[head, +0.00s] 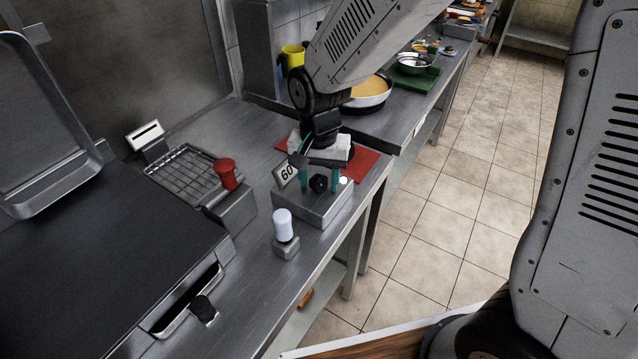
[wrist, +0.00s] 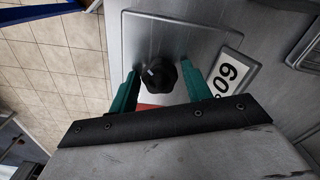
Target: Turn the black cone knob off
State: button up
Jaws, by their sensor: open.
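The black cone knob (head: 319,183) sits on a grey metal box (head: 312,207) on the steel counter. In the wrist view the knob (wrist: 158,75) shows a small pale mark on its upper left face. My gripper (head: 320,186) is open, its teal fingers on either side of the knob. In the wrist view the fingers (wrist: 158,88) also flank the knob, with gaps visible on both sides. I cannot tell how far the fingertips are above the box. A white card marked 60 (head: 286,173) stands at the box's left side and also shows in the wrist view (wrist: 226,75).
A red mat (head: 365,162) lies behind the box. A pan (head: 371,93) is further back. The counter's right edge drops to tiled floor (head: 440,220).

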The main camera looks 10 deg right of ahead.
jog(key=shift+m, duration=0.8)
jog(key=shift+r, duration=0.1)
jog(key=shift+c, duration=0.3)
jog(key=c, duration=0.9)
jog(key=n, duration=0.5)
jog(key=shift+c, duration=0.2)
jog(key=shift+n, duration=1)
